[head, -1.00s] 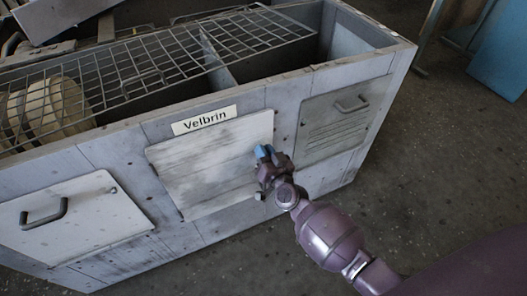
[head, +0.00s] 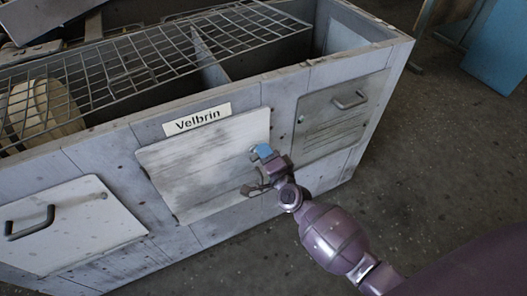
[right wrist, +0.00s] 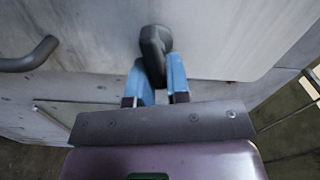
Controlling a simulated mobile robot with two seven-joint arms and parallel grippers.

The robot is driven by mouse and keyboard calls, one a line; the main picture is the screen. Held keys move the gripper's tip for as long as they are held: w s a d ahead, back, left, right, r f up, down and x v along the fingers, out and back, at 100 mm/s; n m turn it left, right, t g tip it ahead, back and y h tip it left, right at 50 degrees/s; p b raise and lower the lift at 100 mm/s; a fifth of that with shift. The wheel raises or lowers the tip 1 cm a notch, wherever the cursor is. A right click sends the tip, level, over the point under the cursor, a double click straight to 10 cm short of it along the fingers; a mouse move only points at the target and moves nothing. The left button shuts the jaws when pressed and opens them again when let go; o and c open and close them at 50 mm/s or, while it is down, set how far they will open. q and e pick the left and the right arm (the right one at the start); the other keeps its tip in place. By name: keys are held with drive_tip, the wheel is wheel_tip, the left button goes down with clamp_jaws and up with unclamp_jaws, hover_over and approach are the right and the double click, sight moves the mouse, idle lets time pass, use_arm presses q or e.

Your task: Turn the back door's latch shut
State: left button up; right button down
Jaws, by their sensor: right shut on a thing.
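The middle door (head: 190,172) of the grey housing is a pale, scuffed panel under the "Velbrin" sign. It lies about flat with the front wall. My right gripper (head: 262,152) is at the door's right edge, with its blue fingers against it. In the right wrist view, a dark, upright latch knob (right wrist: 155,45) stands between the blue fingers (right wrist: 156,72), which are shut on its lower part. In the head view the fingers mostly hide the latch. I cannot tell whether the latch is fully turned. My left gripper is out of view.
A dark handle (right wrist: 30,56) is left of the latch. A louvred door (head: 338,115) is on the right and a white door (head: 65,225) on the left, both with handles. A wire grid (head: 140,65) covers part of the open top. The floor (head: 430,170) on the right is clear.

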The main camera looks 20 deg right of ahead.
drive_tip(key=shift+w+r+m, duration=0.1)
drive_tip(key=shift+w+m, duration=0.1)
drive_tip(key=shift+m, duration=0.8)
use_arm(q)
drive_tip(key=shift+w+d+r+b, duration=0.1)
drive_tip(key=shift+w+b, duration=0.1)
drive_tip(key=shift+b, duration=0.1)
use_arm(e)
drive_tip(key=shift+m, duration=0.3)
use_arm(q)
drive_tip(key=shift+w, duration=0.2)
use_arm(e)
drive_tip(key=shift+d+m, duration=0.1)
drive_tip(key=shift+m, duration=0.2)
drive_tip(key=c, duration=1.2)
unclamp_jaws()
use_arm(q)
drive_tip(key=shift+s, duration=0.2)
use_arm(e)
drive_tip(key=shift+o, duration=0.2)
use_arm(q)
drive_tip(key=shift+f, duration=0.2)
use_arm(e)
drive_tip(key=shift+f, duration=0.25)
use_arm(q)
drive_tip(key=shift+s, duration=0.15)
use_arm(e)
drive_tip(key=shift+s, duration=0.15)
